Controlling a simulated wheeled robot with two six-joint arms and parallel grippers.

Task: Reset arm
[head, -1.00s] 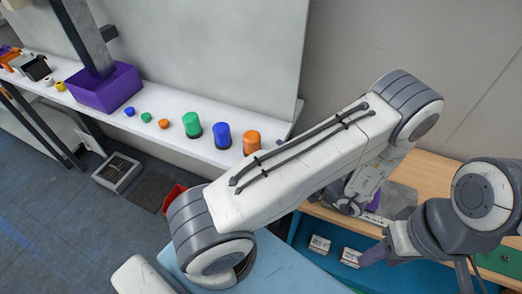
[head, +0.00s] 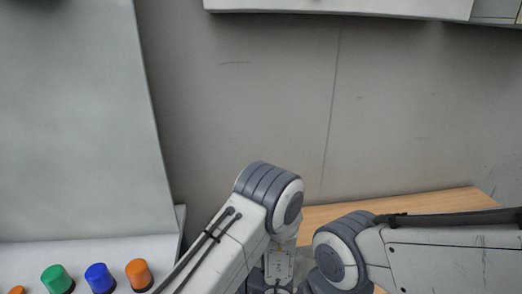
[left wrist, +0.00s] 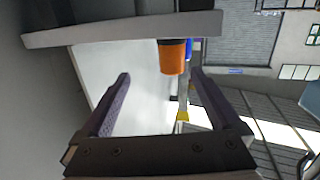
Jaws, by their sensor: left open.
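My left gripper (left wrist: 160,76) is open in the left wrist view, with its two dark purple-grey fingers apart and nothing between them. An orange cylinder (left wrist: 172,58) shows past the fingertips, beyond the jaws. In the head view my left arm comes up from the bottom middle and my right arm reaches in from the right edge. Their joints are close together at the bottom, and I cannot tell whether they touch. Neither gripper shows in the head view.
A white shelf (head: 100,252) at lower left carries a green cylinder (head: 57,279), a blue cylinder (head: 99,277) and an orange cylinder (head: 139,274). A wooden table (head: 440,201) lies behind my arms against the grey wall (head: 260,90). A white cabinet (head: 340,7) hangs above.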

